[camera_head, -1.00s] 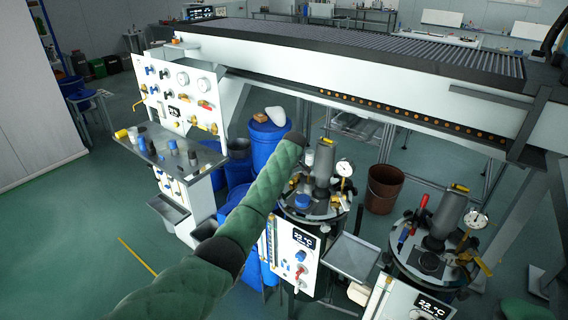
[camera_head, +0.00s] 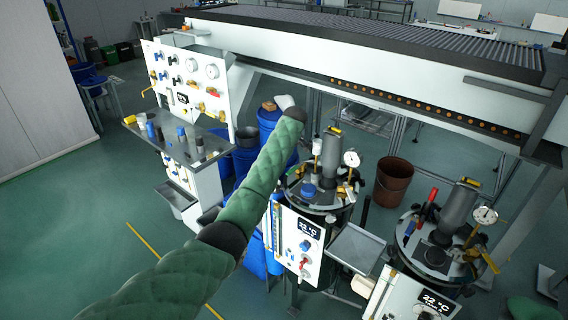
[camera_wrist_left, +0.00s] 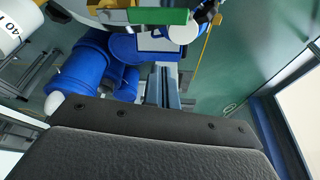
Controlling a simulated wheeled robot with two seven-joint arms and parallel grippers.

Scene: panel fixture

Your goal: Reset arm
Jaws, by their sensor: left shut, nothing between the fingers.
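My left arm, in a green quilted sleeve, reaches in from the lower left of the head view, its dark end in front of the blue drums. The head view does not show its fingers clearly. In the left wrist view, the narrow fingers of my left gripper (camera_wrist_left: 162,88) are together and empty, beyond the dark hand body. The white valve panel (camera_head: 190,75) stands left of the arm's end, apart from it. My right gripper is not in view; a bit of green sleeve shows at the lower right of the head view.
Two round vessels, one nearer the middle (camera_head: 315,190) and one at the right (camera_head: 440,245), stand right of the arm with gauges and displays. Blue drums (camera_head: 270,120) are behind the arm. A long white beam (camera_head: 370,75) crosses above. A brown bucket (camera_head: 393,182) stands on the floor. Floor at left is open.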

